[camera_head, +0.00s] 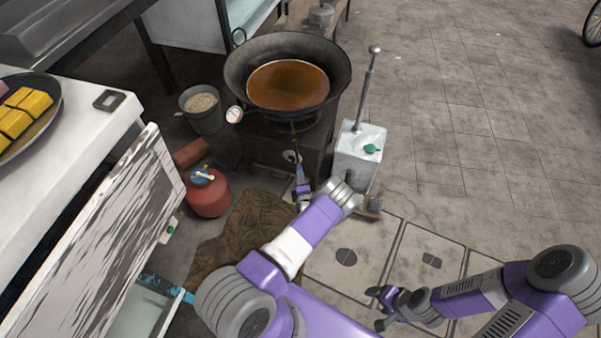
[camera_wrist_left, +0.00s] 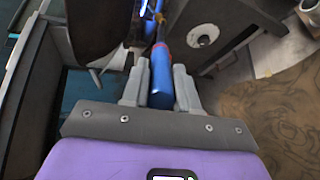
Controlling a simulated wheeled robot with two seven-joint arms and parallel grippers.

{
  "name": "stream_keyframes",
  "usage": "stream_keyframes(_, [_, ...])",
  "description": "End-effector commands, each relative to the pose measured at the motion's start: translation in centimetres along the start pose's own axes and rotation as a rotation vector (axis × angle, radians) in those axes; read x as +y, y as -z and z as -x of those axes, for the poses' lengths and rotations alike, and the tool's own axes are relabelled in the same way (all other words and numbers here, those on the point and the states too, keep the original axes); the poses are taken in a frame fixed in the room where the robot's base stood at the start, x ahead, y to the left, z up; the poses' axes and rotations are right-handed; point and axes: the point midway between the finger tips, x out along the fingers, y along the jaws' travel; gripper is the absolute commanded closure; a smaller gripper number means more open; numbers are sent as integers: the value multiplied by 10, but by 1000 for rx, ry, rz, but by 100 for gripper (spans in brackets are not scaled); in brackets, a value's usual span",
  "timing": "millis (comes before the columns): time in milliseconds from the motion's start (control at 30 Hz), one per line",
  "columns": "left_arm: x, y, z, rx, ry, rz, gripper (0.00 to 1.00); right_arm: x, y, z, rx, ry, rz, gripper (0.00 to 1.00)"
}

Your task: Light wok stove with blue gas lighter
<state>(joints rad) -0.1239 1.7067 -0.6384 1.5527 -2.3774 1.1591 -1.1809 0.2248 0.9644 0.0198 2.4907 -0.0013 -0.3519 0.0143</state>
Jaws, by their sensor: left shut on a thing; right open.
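A large dark wok (camera_head: 238,72) of brown liquid sits on top. My left gripper (camera_head: 302,191) is low in front of the stove, shut on the blue gas lighter (camera_wrist_left: 161,80). The lighter's thin nozzle points up toward the burner under the wok, where a bluish patch and a small yellowish spot show. I cannot tell whether these are flames. My right gripper (camera_head: 384,308) is open and empty above the paving.
A metal canister with a tall rod (camera_head: 358,150) stands right of the stove. A red gas bottle (camera_head: 208,194) and a grey bucket (camera_head: 203,115) are to the left. A white counter (camera_head: 75,130) with a dark plate fills the left side. The paving at right is clear.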

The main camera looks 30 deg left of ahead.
Motion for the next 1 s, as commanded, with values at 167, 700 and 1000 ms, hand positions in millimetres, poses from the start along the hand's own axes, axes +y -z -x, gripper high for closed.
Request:
stream_keyframes(167, [-4,0,19,-2,1,-2,100,-3,0,8,0,0,0,30])
stream_keyframes(700, [-14,2,58,0,-1,-1,100,-7,-1,20,0,0,0,30])
stream_keyframes(1000, [-15,2,62,0,0,-1,100,-8,-1,21,0,0,0,30])
